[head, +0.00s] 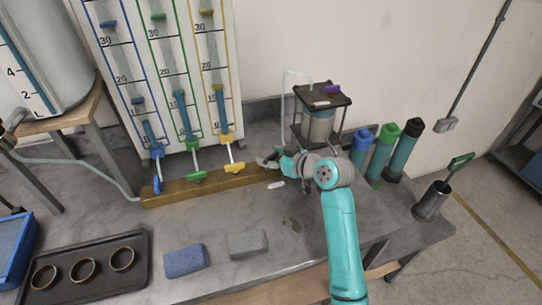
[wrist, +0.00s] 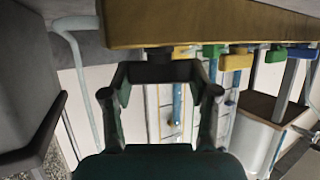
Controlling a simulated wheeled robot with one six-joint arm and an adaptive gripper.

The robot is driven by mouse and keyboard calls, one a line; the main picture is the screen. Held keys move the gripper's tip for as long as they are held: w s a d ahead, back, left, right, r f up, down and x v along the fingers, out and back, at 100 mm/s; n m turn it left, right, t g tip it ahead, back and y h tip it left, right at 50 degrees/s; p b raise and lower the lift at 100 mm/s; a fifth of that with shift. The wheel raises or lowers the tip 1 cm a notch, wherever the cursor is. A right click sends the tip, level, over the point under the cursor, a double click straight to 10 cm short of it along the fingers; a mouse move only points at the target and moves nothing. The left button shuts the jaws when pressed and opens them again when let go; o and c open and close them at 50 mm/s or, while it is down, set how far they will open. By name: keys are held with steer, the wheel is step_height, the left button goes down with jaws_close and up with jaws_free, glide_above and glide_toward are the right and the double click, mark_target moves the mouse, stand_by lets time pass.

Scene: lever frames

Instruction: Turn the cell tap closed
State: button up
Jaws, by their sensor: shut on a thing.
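The wooden manifold bar (head: 215,186) lies on the bench with a blue tap (head: 157,153), a green tap (head: 196,177) and a yellow tap (head: 234,168) along it. My gripper (head: 270,160) is at the bar's right end, beside the cell in its dark frame (head: 319,120). In the wrist view, my gripper (wrist: 162,88) is shut on a dark handle (wrist: 160,70) against the wooden bar (wrist: 200,22); by its place at the cell's end, this looks like the cell tap. In the head view my gripper mostly hides it, and I cannot tell how far it is turned.
The gauge board (head: 165,65) stands behind the bar. Blue, green and black-capped bottles (head: 380,155) stand right of my arm. A grey block (head: 247,243), a blue block (head: 185,260) and a dark tray (head: 90,285) lie in front.

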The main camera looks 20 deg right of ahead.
steer(key=shift+a+m+t+h, duration=0.15)
steer(key=shift+m+t+h, duration=0.45)
steer(key=shift+m+h, duration=2)
steer(key=shift+h, duration=0.3)
steer(key=o, duration=1.2)
steer(key=shift+c, duration=0.2)
steer(key=v, duration=1.2)
